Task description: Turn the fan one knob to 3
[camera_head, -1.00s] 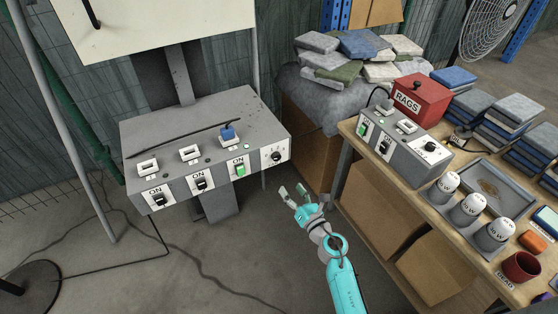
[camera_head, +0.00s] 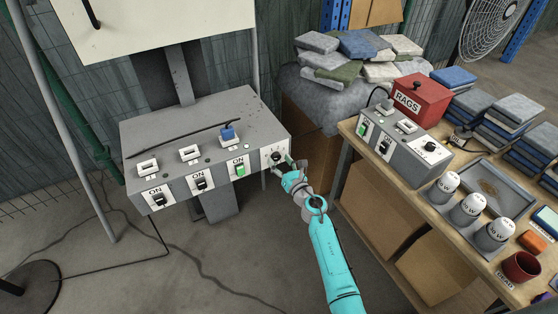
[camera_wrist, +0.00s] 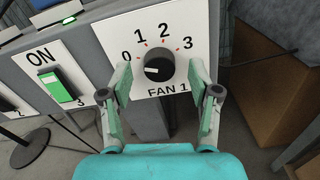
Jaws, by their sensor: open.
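The fan one knob (camera_wrist: 158,69) is a round black dial on a white plate marked 0, 1, 2, 3 and FAN 1 in the wrist view. Its white pointer mark is on the left side, roughly toward the 0. In the head view the knob (camera_head: 276,157) sits at the right end of the grey control box's front. My gripper (camera_wrist: 161,80) is open, with one finger on each side of the knob. I cannot tell whether the fingers touch it. My gripper also shows in the head view (camera_head: 283,166), close in front of the knob plate.
The grey control box (camera_head: 215,120) also carries several ON switches, including a green one (camera_head: 240,169) left of the knob. A wooden workbench (camera_head: 420,205) at the right holds a second switch box (camera_head: 400,150), weights and a red RAGS box (camera_head: 417,100).

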